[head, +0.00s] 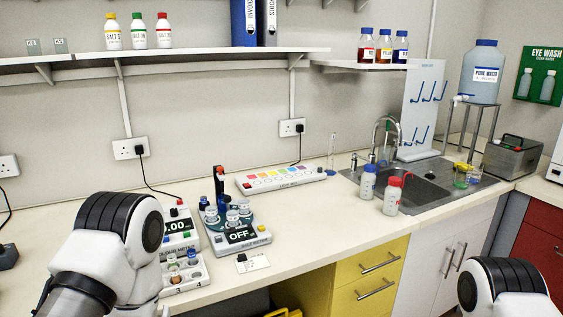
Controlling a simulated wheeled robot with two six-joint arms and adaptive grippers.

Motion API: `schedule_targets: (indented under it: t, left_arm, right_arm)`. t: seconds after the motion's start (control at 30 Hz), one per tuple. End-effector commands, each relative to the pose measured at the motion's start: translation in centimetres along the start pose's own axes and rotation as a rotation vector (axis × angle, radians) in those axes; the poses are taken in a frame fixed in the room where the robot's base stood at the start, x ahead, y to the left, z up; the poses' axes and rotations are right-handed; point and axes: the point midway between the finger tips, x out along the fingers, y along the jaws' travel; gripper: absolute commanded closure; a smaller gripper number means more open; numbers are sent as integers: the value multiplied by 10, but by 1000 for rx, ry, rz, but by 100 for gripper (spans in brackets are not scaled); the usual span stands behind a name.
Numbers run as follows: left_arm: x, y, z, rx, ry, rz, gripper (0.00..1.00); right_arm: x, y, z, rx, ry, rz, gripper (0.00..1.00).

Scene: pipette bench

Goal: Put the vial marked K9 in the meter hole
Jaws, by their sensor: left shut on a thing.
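My left arm (122,232) fills the lower left. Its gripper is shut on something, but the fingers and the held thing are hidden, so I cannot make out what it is. A white tray (178,287) with numbered places holds a few small vials (191,258), just right of my arm. The colour meter (178,240) stands behind it with a lit display, partly covered by my arm. The salt meter (236,238) reads OFF and carries several vessels on a teal top. I cannot read a K9 mark anywhere. Of my right arm only a link shows, at the lower right.
A light box (281,178) with a row of colours lies at the back. Two wash bottles (368,181) stand by the sink (415,185). The bench (310,220) is clear between the salt meter and the sink. A shelf (200,58) with salt bottles runs above.

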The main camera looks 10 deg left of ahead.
Motion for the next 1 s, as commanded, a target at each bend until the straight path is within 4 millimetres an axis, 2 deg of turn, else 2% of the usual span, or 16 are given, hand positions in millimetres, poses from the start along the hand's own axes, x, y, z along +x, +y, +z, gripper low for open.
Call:
schedule_targets:
  t: [0.03,0.1,0.2,0.3,0.4,0.57,0.67,0.77,1.0]
  left_arm:
    - [1,24,10,4,2,63,100]
    - [2,56,22,3,3,143,100]
    - [3,94,35,1,4,234,100]
    - [6,118,40,-1,6,288,100]
    - [13,124,42,-1,4,298,100]
    - [13,123,42,0,3,297,100]
    - [7,115,41,0,0,282,100]
    - [4,88,34,-1,0,222,100]
    - [-1,-16,-7,-6,-1,-43,100]
  right_arm:
    - [0,0,0,0,0,0,60]
    - [0,0,0,0,0,0,60]
    - [0,0,0,0,0,0,60]
    - [0,0,0,0,0,0,60]
    - [0,0,0,0,0,0,60]
    - [0,0,0,0,0,0,60]
    - [0,0,0,0,0,0,60]
    - [0,0,0,0,0,0,60]
    - [0,0,0,0,0,0,60]
